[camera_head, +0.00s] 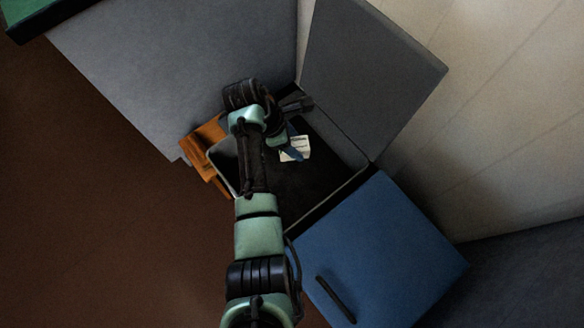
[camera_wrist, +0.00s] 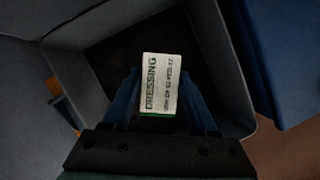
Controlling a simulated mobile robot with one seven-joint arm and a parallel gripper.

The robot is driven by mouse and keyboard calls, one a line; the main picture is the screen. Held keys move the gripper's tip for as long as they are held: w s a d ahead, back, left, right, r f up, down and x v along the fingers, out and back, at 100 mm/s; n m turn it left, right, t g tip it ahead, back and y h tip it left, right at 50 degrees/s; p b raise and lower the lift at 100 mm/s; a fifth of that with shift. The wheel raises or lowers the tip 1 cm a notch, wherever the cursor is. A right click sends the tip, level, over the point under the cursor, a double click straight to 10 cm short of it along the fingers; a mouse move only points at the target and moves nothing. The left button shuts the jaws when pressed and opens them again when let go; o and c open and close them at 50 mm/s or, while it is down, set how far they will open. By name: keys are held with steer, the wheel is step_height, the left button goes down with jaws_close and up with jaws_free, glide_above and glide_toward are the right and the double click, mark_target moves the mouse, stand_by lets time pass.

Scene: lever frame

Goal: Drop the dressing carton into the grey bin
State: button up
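The dressing carton (camera_wrist: 159,85) is a small white box with dark lettering and a green edge. It sits between the two blue fingers of my gripper (camera_wrist: 160,75), which appear shut on its sides. In the head view the carton (camera_head: 297,146) shows beside a blue finger of my gripper (camera_head: 293,144), which partly covers it. The grey bin (camera_head: 224,168) is open, with a dark interior under the carton. In the wrist view the bin's grey wall (camera_wrist: 234,118) surrounds this dark opening. My arm hides part of the bin in the head view.
A grey panel (camera_head: 370,75) stands raised behind the bin, like an open lid. A blue box with a closed top (camera_head: 390,250) and black handle (camera_head: 335,299) adjoins it at lower right. An orange-brown part (camera_head: 204,150) is at the bin's left. Brown floor at left is clear.

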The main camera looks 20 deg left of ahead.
steer(key=o, duration=0.4)
steer(key=p+v, duration=0.3)
steer(key=v, duration=1)
steer(key=shift+p, duration=0.35)
